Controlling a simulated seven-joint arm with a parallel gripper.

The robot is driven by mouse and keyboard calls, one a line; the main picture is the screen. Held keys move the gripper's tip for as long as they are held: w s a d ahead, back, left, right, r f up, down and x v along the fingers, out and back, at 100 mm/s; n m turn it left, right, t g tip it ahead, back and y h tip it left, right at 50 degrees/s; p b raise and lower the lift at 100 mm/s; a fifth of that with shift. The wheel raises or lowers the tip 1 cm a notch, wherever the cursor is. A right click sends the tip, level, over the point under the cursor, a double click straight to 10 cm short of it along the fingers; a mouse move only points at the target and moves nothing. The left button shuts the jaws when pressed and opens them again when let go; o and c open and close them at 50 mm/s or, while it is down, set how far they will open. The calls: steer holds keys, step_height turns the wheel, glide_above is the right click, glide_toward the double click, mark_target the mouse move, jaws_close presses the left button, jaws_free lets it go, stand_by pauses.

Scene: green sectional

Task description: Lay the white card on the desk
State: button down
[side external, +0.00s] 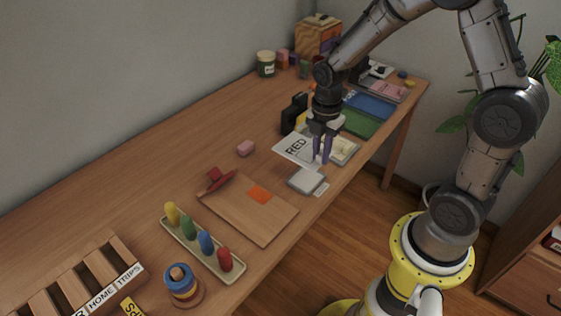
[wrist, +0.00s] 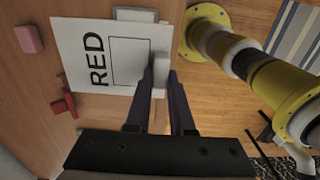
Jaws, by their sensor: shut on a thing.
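The white card (side external: 294,149) carries the black word RED and a printed outline; it also shows in the wrist view (wrist: 75,35), face toward the camera. My gripper (side external: 322,160) points down over the desk (side external: 200,130), with its dark fingers at the card's right edge. In the wrist view my gripper (wrist: 163,72) is shut on the card at that edge, with a pale piece between the fingertips. The card looks roughly flat and low over the desk. I cannot tell whether it touches the surface.
A grey-white box (side external: 307,180) lies in front of my gripper near the desk edge. A pink block (side external: 246,148), a red object (side external: 220,180) and a tan board with an orange square (side external: 260,194) lie to the left. Green (side external: 361,122) and blue folders (side external: 370,105) lie behind right.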

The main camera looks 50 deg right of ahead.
mark_target(300, 147)
steer(key=w+f, duration=0.1)
steer(key=w, duration=0.1)
steer(key=w+f, duration=0.1)
steer(key=w, duration=0.2)
steer(key=w+d+f, duration=0.1)
steer(key=w, duration=0.1)
steer(key=shift+w+d+f, duration=0.1)
steer(key=shift+w+f, duration=0.05)
steer(key=shift+f, duration=0.1)
steer(key=w+f, duration=0.4)
steer(key=f, duration=0.1)
steer(key=shift+w+d, duration=0.15)
steer(key=shift+d, duration=0.2)
steer(key=shift+w+f, duration=0.3)
steer(key=shift+f, duration=1.6)
steer(key=shift+f, duration=0.15)
steer(key=c, duration=1.1)
jaws_free()
